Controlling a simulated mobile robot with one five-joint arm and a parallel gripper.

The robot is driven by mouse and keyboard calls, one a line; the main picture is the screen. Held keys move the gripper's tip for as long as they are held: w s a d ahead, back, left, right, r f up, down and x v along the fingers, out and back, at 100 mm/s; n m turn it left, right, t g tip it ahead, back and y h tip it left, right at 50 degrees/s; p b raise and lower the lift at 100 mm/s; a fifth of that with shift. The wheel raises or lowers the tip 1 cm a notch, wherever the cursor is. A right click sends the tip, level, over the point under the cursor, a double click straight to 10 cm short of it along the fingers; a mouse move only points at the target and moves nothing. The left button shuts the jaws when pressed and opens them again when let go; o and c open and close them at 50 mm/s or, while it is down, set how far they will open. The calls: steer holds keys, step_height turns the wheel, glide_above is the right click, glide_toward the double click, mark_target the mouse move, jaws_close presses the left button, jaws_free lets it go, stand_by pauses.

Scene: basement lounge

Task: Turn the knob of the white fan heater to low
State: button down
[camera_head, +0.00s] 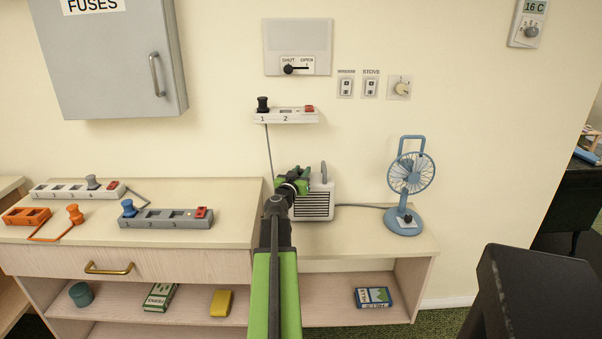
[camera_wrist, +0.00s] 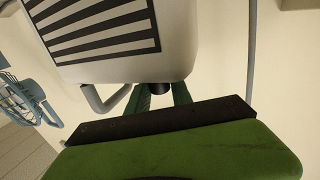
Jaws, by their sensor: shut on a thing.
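The white fan heater (camera_head: 314,206) stands on the low shelf top against the wall, with its dark slatted grille facing out. My gripper (camera_head: 301,178) is at the top of the heater and covers its upper left part in the head view. In the wrist view, the heater (camera_wrist: 182,62) fills the upper middle. A dark knob (camera_wrist: 158,89) shows at its edge between my two green fingertips, and my gripper (camera_wrist: 160,97) is shut on it. The knob's marks and pointer are hidden, so its setting cannot be told.
A blue desk fan (camera_head: 404,221) stands right of the heater, with a grey cord between them. A white power strip (camera_head: 286,116) is on the wall above. Several strips and plugs lie on the cabinet (camera_head: 235,190) at left. A black object (camera_head: 530,290) is at front right.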

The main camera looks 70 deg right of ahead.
steer(key=n+t, duration=0.3)
steer(key=t, duration=0.1)
steer(key=shift+t+y, duration=0.3)
steer(key=shift+y, duration=0.1)
steer(key=c, duration=1.1)
jaws_free()
steer(key=shift+c, duration=0.2)
steer(key=shift+a, duration=0.15)
steer(key=v, duration=0.7)
steer(key=shift+s+a, duration=0.15)
